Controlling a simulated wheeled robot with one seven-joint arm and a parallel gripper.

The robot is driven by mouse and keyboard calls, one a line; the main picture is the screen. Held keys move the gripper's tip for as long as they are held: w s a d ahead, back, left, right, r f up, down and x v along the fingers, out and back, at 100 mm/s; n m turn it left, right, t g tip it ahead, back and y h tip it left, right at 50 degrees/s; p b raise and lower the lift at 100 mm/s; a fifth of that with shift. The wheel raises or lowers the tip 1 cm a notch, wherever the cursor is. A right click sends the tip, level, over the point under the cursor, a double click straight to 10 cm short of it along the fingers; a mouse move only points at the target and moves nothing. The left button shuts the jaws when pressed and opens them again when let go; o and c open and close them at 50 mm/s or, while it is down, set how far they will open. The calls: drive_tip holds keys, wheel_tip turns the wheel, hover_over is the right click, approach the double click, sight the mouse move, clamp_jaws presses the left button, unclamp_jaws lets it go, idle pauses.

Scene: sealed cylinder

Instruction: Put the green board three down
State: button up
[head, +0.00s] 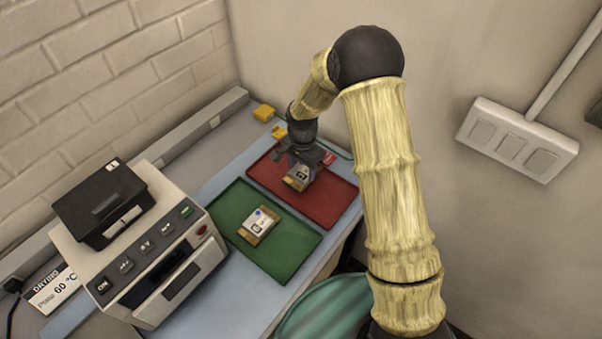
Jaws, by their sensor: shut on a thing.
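My gripper (301,163) is over the red tray (335,195), pointing down. It is shut on a small board (297,181) with a pale, dark-marked label and a tan edge. The gripper hides part of this board, and I cannot tell whether it touches the red tray. A second small board (261,221), tan with a white label and a blue dot, lies on the green tray (285,258). The markings are too small to read surely, so I cannot tell which board is number three.
A beige machine (165,248) with a row of buttons and a black box (103,202) on top stands left of the green tray. A "DRYING" sign (54,285) is at the far left. Yellow pieces (264,112) lie behind the red tray. Walls close the back.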

sight(302, 171)
drive_tip(key=shift+a+f+p, duration=0.1)
drive_tip(key=shift+f+p, duration=0.25)
drive_tip(key=shift+f, duration=1.15)
drive_tip(key=shift+s, duration=0.1)
drive_tip(key=shift+f, duration=0.15)
drive_tip(key=o, duration=1)
drive_tip(key=shift+o, duration=0.2)
wheel_tip(302, 171, up, 12)
drive_tip(key=b, duration=0.3)
drive_tip(key=shift+r, duration=0.2)
